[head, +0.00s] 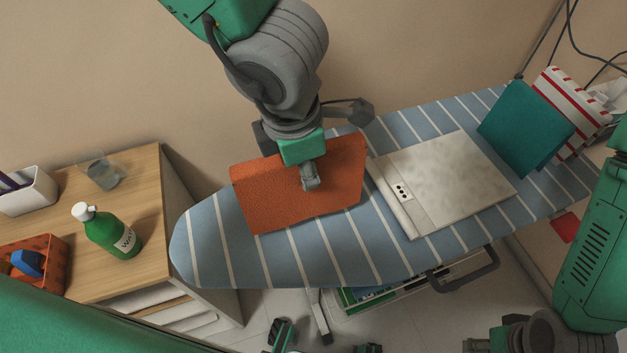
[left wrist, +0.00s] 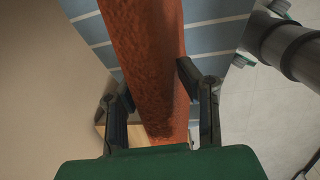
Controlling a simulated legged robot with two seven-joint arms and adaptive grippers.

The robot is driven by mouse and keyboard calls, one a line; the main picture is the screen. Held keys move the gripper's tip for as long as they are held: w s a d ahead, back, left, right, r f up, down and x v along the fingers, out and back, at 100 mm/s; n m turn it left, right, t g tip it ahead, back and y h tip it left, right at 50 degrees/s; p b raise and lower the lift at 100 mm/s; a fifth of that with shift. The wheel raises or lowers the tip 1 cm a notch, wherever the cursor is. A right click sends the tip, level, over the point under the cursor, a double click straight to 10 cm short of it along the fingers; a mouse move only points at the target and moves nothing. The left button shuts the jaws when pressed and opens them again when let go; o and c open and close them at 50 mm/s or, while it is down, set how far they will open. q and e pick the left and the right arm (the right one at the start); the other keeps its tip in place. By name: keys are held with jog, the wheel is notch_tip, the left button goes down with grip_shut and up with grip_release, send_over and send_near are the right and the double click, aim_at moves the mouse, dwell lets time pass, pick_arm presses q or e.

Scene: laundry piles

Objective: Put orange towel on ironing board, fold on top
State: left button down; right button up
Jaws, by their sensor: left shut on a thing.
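The orange towel (head: 262,195) is a folded rectangular panel over the left half of the blue, white-striped ironing board (head: 335,262). My left gripper (head: 310,178) reaches down from above and is shut on the towel's middle. One finger shows on the near face; the other is hidden behind it. In the left wrist view the towel (left wrist: 148,40) runs as a thick band between the two fingers (left wrist: 156,85). I cannot tell whether its lower edge touches the board. My right gripper (head: 324,343) is at the bottom edge, fingertips apart, empty, below the board.
A flat grey-white panel (head: 450,180) lies on the board right of the towel. A teal folded cloth (head: 525,128) and a red-striped white one (head: 575,105) stand at the right end. A wooden cabinet (head: 130,180) at left holds a green bottle (head: 112,238) and a glass (head: 102,172).

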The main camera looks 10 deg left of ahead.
pick_arm(q)
jog(key=f, duration=0.1)
jog(key=f+b, duration=0.1)
jog(key=f, duration=0.3)
jog(key=shift+d, duration=0.4)
jog(key=c, duration=1.1)
grip_release()
jog(key=shift+a+r, duration=0.1)
jog(key=shift+a, duration=0.05)
notch_tip(320, 180, up, 6)
jog(key=p, duration=0.2)
send_over(303, 192)
jog(key=w, duration=0.1)
jog(key=shift+d, duration=0.25)
jog(key=r, duration=0.2)
jog(key=a+r, duration=0.1)
jog(key=r, duration=0.1)
jog(key=s+r+p, duration=0.1)
jog(key=r, duration=0.1)
jog(key=shift+a, duration=0.2)
jog(key=shift+d, duration=0.1)
pick_arm(e)
jog(key=shift+a+r, duration=0.2)
jog(key=shift+r, duration=0.85)
pick_arm(q)
jog(key=shift+d, duration=0.35)
pick_arm(e)
jog(key=shift+d+f, duration=0.1)
jog(key=shift+d, duration=0.25)
